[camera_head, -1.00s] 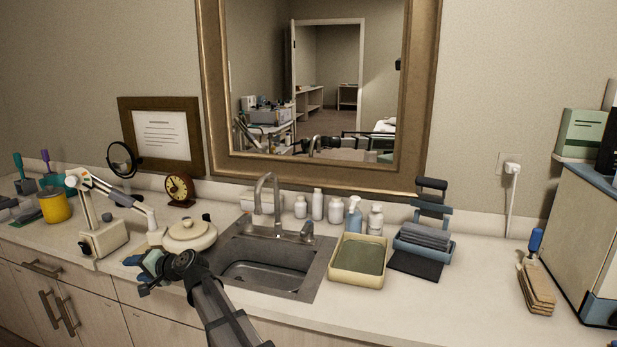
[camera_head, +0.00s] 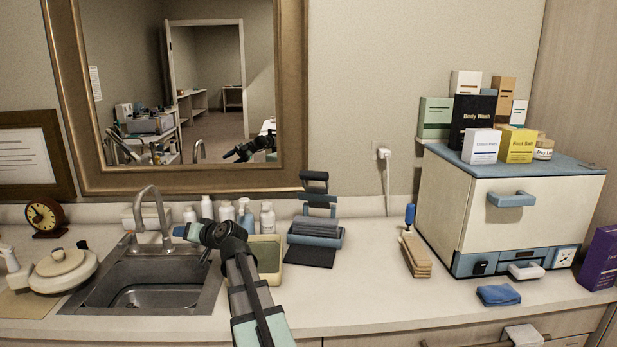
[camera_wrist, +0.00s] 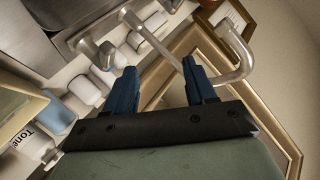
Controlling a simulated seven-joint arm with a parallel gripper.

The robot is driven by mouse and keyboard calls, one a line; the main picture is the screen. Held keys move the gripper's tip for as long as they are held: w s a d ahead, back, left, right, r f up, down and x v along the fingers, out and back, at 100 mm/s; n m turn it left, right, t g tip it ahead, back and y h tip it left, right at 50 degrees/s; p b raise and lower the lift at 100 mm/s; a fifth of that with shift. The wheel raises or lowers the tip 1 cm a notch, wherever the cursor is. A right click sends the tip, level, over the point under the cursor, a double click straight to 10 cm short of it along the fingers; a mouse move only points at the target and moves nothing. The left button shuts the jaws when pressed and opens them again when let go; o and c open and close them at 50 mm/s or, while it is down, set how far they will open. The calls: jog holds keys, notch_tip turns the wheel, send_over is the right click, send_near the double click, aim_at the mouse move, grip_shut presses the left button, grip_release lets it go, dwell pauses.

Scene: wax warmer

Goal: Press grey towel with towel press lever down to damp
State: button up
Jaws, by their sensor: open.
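The blue towel press (camera_head: 331,242) stands on the counter at the centre right, right of the sink. A folded grey towel (camera_head: 316,226) lies in it. Its dark lever (camera_head: 314,177) is raised, with a gap between it and the towel. My gripper (camera_head: 183,231) is above the right side of the sink near the faucet, left of the press and apart from it. In the wrist view my gripper's two blue fingers (camera_wrist: 162,88) are spread with nothing held between them. The press and towel are not visible in that view.
A yellow tray (camera_head: 268,252) is partly hidden behind my arm. The faucet (camera_head: 156,215) and several bottles (camera_head: 226,211) stand behind my gripper. A dark mat (camera_head: 311,256) lies before the press. Wooden pieces (camera_head: 416,255) and a warming cabinet (camera_head: 490,215) stand right.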

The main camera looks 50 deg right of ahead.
jog(key=s+d+r+m+h, duration=0.45)
jog(key=d+r, duration=0.25)
jog(key=d, duration=0.7)
jog(key=s+d+r+m+t+h, duration=0.1)
jog(key=s+d+r+m+h, duration=0.35)
jog(key=d, duration=0.95)
jog(key=s+d+r+m+h, duration=0.25)
jog(key=s+d+r, duration=0.35)
jog(key=d+r, duration=0.5)
jog(key=s+d+f+m+y, duration=0.2)
jog(key=s+d+f+y, duration=0.2)
jog(key=d, duration=0.3)
jog(key=s+d+f+m+y, duration=0.1)
jog(key=s+d+f+y, duration=0.3)
jog(key=d, duration=0.3)
jog(key=m+y, duration=0.2)
jog(key=y, duration=0.9)
send_near(314, 176)
jog(key=x, duration=0.3)
jog(key=d+x, duration=0.1)
jog(key=x, duration=0.6)
jog(key=shift+w+d+f, duration=0.1)
jog(key=shift+w+f, duration=0.1)
jog(key=shift+w, duration=0.3)
grip_shut()
